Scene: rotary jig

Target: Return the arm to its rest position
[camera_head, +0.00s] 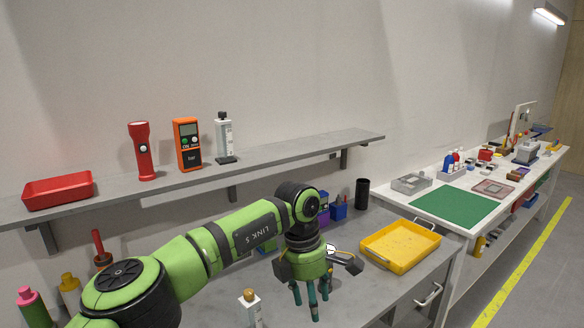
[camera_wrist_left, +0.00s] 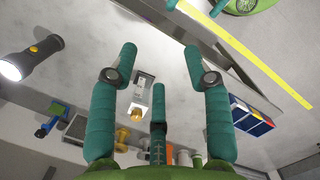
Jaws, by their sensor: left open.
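My left arm, green and black, comes in from the left and reaches over the grey bench (camera_head: 372,290). My left gripper (camera_head: 310,298) points downward with teal fingers apart and nothing between them in the head view. In the left wrist view its fingers (camera_wrist_left: 160,58) are also spread and empty. A pale item with a yellow knob (camera_wrist_left: 138,105) shows beyond the fingers in the wrist view. My right gripper is not in view.
A yellow tray (camera_head: 383,262) lies right of the gripper, with a black cup (camera_head: 362,194) behind. A wall shelf (camera_head: 290,158) holds a red tray (camera_head: 58,191), a red flashlight (camera_head: 143,152) and an orange meter (camera_head: 187,145). A bench with a green mat (camera_head: 455,207) stands right.

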